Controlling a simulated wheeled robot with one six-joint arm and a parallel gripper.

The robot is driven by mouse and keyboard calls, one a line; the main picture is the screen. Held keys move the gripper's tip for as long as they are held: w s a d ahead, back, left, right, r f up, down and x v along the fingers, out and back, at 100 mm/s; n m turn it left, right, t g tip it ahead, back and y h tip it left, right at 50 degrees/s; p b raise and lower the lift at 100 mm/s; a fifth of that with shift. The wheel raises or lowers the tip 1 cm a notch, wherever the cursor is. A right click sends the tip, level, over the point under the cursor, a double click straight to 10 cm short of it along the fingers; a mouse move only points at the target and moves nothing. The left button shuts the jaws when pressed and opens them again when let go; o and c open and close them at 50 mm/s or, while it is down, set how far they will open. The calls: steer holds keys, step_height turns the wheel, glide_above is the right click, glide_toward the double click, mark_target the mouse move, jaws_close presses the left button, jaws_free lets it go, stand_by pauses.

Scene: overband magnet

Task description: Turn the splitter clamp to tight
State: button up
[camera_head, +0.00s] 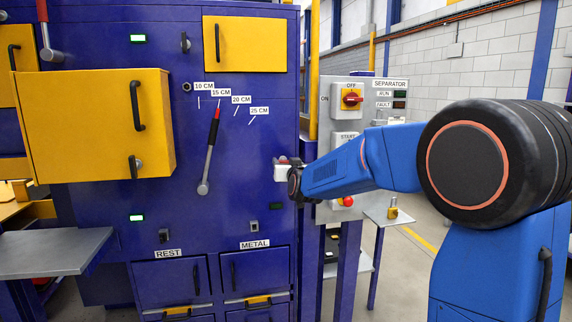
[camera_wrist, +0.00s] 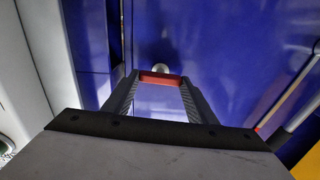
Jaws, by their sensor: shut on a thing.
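The splitter clamp appears to be the red bar (camera_wrist: 160,78) that spans between my fingertips in the wrist view, with a round grey boss behind it on the blue panel. My gripper (camera_wrist: 159,82) is shut on this bar. In the head view my gripper (camera_head: 282,171) is at the right edge of the blue cabinet front, and only a little red shows above it. The gripper hides most of the clamp there, and I cannot read its tight or loose marking.
A long lever (camera_head: 210,150) with a black and red handle points up near the 15 CM label. The separator panel (camera_head: 365,100), with a red rotary switch, stands right, behind my arm.

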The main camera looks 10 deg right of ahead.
steer(key=shift+d+f+m, duration=0.15)
steer(key=shift+m, duration=4.15)
steer(key=shift+d+f+m, duration=0.1)
steer(key=shift+f+m, duration=0.05)
steer(key=shift+m, duration=4.15)
steer(key=o, duration=1.1)
steer(key=shift+c, duration=0.2)
steer(key=s, duration=1.7)
steer(key=shift+s, duration=0.25)
